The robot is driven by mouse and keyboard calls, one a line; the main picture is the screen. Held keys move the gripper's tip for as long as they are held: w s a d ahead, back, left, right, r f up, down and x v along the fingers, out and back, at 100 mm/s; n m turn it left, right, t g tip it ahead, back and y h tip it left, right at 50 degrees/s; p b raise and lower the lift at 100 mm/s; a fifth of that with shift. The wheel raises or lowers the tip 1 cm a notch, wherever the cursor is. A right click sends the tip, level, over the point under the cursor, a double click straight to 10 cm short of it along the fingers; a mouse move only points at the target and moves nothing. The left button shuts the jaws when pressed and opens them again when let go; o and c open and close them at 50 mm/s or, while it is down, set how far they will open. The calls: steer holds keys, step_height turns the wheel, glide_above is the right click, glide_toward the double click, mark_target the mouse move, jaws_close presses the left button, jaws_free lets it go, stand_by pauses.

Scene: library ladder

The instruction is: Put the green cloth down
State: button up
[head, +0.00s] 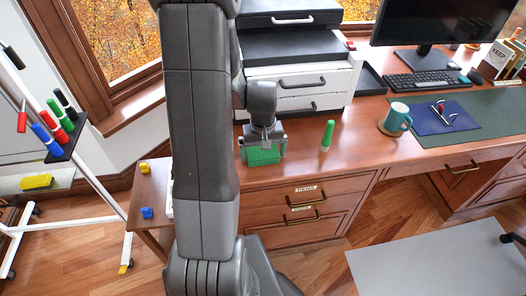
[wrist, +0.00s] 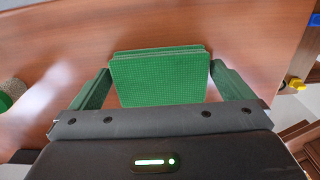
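The green cloth (head: 263,157) is a folded, block-like pad at the desk's left end, below my gripper (head: 263,146). In the wrist view the cloth (wrist: 160,80) lies between the two fingers of my gripper (wrist: 160,70). The fingertips meet its left and right edges, with no clear gap, so my gripper looks shut on it. The cloth is at or just above the wooden desktop (head: 345,135); I cannot tell whether its underside touches.
A green marker-like object (head: 327,136) stands upright right of my gripper. A printer (head: 300,75) is behind it. A mug (head: 396,118) stands farther right. Left are a small side table (head: 150,190) with yellow and blue pieces, and a marker tray (head: 62,143). Bare desktop lies around the cloth.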

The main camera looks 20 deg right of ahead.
mark_target(263, 154)
step_height(263, 154, up, 12)
steer(key=p, duration=0.1)
steer(key=shift+r, duration=0.15)
stand_by(0.4)
step_height(263, 154, down, 13)
steer(key=shift+b, duration=0.75)
steer(key=shift+w+r+p, duration=0.1)
steer(key=shift+r+p, duration=0.35)
steer(key=shift+r, duration=1.2)
steer(key=shift+f, duration=0.15)
